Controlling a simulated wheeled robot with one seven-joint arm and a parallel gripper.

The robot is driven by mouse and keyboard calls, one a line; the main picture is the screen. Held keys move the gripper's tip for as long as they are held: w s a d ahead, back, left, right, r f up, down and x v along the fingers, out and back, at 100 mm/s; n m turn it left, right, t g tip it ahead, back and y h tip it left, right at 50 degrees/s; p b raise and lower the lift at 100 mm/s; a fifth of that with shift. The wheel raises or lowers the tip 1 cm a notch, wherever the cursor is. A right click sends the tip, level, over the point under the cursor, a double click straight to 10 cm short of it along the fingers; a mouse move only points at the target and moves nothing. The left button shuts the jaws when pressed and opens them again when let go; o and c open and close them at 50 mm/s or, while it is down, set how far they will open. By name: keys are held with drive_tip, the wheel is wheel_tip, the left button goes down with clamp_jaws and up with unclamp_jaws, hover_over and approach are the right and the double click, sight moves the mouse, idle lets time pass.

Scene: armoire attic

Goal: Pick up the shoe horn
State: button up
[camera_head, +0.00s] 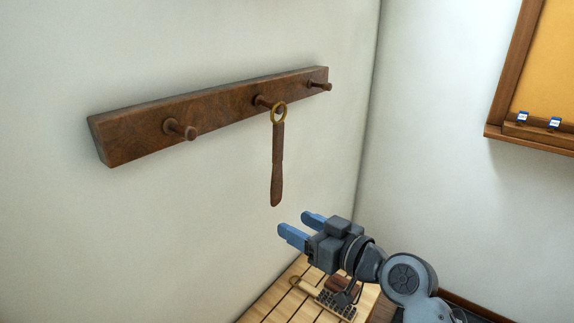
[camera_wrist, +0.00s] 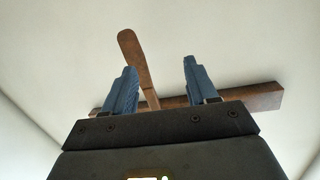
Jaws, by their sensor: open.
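The shoe horn (camera_head: 277,165) is a long, narrow brown piece with a gold ring (camera_head: 279,113) at its top. It hangs by the ring from the middle peg (camera_head: 264,101) of a dark wooden rack on the wall. My gripper (camera_head: 300,223) is open and empty, below and slightly right of the shoe horn's lower tip, apart from it. In the wrist view, the shoe horn (camera_wrist: 138,62) shows beyond and between my blue fingers (camera_wrist: 157,82), nearer the left one. Its ring end is hidden there behind the gripper body.
The wooden rack (camera_head: 220,110) has three pegs; the outer two are empty. A slatted wooden surface (camera_head: 275,300) below my gripper bears a brush-like item (camera_head: 338,303) and other small things. A framed board (camera_head: 550,70) hangs on the right wall. The air around the shoe horn is clear.

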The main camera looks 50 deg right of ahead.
sight(279, 158)
drive_tip(key=w+d+r+n+t+y, duration=0.1)
drive_tip(key=w+d+r+n+y, duration=0.15)
drive_tip(key=d+r, duration=0.5)
drive_tip(key=shift+n, duration=0.35)
drive_tip(key=w, duration=0.2)
drive_tip(key=w+p, duration=0.1)
drive_tip(key=w, duration=0.2)
drive_tip(key=w+a+r, duration=0.1)
drive_tip(key=w, duration=0.1)
drive_tip(key=shift+w+r+p, duration=0.1)
drive_tip(key=shift+w+p, duration=0.05)
drive_tip(key=shift+p, duration=0.15)
drive_tip(key=shift+w, duration=0.65)
drive_tip(key=shift+c, duration=0.2)
clamp_jaws()
